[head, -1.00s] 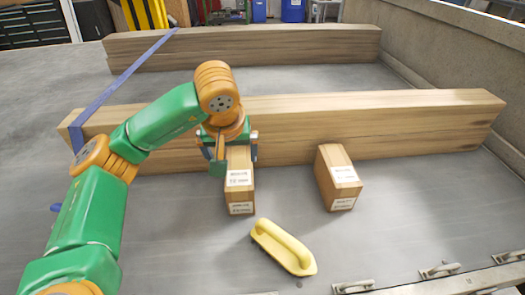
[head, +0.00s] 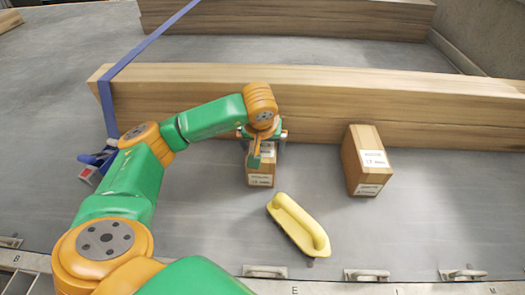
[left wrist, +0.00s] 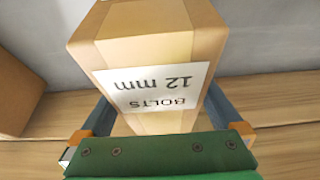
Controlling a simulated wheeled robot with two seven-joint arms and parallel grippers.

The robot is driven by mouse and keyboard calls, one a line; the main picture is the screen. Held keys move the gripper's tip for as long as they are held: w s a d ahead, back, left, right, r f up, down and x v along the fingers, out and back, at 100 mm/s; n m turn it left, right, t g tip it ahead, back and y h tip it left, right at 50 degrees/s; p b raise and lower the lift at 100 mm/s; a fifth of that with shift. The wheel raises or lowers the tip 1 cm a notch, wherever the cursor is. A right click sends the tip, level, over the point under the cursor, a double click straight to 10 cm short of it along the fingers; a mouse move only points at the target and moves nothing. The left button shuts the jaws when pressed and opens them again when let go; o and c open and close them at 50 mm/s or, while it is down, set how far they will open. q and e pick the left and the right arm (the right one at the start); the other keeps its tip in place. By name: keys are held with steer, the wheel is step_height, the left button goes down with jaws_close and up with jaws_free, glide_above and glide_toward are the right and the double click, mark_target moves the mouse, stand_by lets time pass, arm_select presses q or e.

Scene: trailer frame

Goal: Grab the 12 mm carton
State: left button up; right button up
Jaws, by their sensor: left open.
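The 12 mm carton (head: 260,181) is a brown box with white labels, standing on the grey bed in front of the long timber. In the left wrist view its label reads "BOLTS 12 mm" upside down on the carton (left wrist: 150,50). My left gripper (head: 263,137) is over the carton's upper part and hides some of it. In the left wrist view the fingers of the left gripper (left wrist: 160,112) are open, one on each side of the carton; I cannot tell whether they touch it. My right gripper is not in view.
A second carton (head: 354,163), its label seeming to read 17 mm, stands to the right. A yellow-handled tool (head: 300,224) lies in front. The long timber (head: 420,105) is close behind, with a blue strap (head: 150,45). Metal latches (head: 367,275) line the front edge.

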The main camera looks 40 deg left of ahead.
arm_select(q)
steer(key=shift+f, duration=0.2)
stand_by(0.4)
jaws_close()
stand_by(0.3)
